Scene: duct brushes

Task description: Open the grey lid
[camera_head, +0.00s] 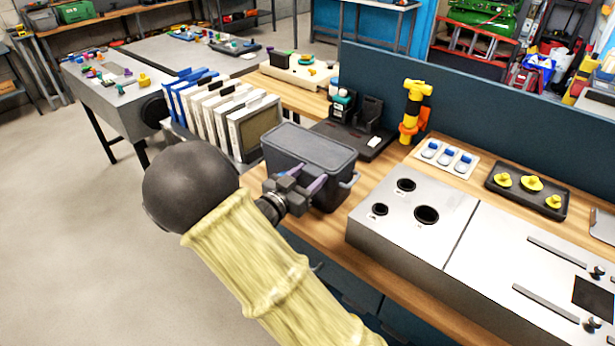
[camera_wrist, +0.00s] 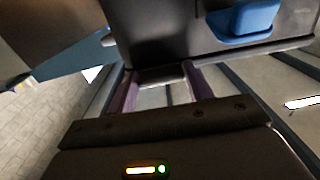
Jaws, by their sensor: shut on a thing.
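The grey lid (camera_head: 312,146) lies flat and closed on a dark grey bin (camera_head: 335,190) near the bench's front left edge. My gripper (camera_head: 300,178) is at the bin's front, just below the lid's front edge, with purple fingertips. In the wrist view, my gripper (camera_wrist: 165,85) has its two purple fingers on either side of a pale, bar-like piece (camera_wrist: 162,76), likely the front grip of the lid. The gripper body hides part of the bin's front. Whether that piece belongs to the lid or bin is unclear.
Upright blue and white panels (camera_head: 225,108) stand left of the bin. A black stand (camera_head: 360,135) and a yellow-orange tool (camera_head: 413,110) are behind it. A metal box with round holes (camera_head: 412,215) is close on the right. A dark blue partition (camera_head: 480,100) runs behind the bench.

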